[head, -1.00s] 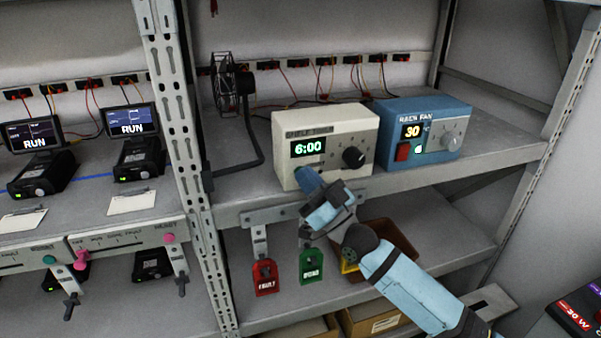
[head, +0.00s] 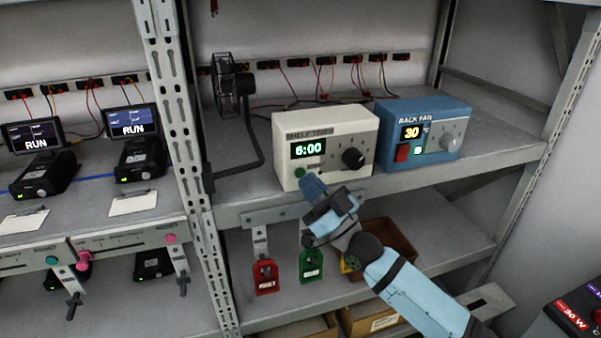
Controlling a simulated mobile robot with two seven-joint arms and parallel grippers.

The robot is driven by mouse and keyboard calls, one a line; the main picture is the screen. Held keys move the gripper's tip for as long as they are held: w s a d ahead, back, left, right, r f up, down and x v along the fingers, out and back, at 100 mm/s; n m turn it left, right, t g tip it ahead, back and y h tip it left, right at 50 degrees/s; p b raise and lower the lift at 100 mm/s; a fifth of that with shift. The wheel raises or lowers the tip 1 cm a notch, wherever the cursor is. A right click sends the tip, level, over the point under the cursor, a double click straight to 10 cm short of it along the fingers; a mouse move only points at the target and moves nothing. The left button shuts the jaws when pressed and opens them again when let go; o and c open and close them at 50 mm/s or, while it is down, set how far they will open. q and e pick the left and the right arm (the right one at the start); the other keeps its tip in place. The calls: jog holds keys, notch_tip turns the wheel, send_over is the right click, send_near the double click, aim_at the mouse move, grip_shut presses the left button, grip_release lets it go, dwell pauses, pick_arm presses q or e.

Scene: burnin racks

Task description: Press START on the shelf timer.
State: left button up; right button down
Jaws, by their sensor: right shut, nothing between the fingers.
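The cream shelf timer (head: 335,126) stands on the upper shelf. Its display (head: 309,149) appears to read 6:00 in green digits. A green button (head: 300,172) shows at the lower left of its front face, and a black knob (head: 353,158) is at the right. My right gripper (head: 312,183) is shut and empty, its tip just below and right of the green button, in front of the timer's lower edge. A small gap seems to show between tip and button, but depth is hard to judge. My left gripper is out of view.
A blue rack fan box (head: 424,115) with a red switch stands right of the timer. A black fan (head: 230,84) is behind at left. Red (head: 265,277) and green (head: 311,266) tags hang below the shelf edge. A metal upright (head: 180,120) stands at left.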

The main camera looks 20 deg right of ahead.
jog(key=s+p, duration=0.1)
jog(key=s, duration=0.3)
jog(key=shift+s+d+p, duration=0.1)
jog(key=shift+s+p, duration=0.25)
jog(key=shift+s, duration=0.05)
dwell(0.4)
jog(key=s+d+f+m+g+h+p, duration=0.1)
jog(key=s+f+g+h+p, duration=0.4)
jog(key=s+f, duration=0.6)
jog(key=s+d+f+m+g+h+p, duration=0.1)
jog(key=s+f+g+h+p, duration=0.4)
jog(key=s+f, duration=0.6)
notch_tip(320, 180, down, 3)
jog(key=shift+s+d+f+m+h+p, duration=0.15)
jog(key=shift+s+d+m+h+p, duration=0.15)
jog(key=shift+m, duration=0.6)
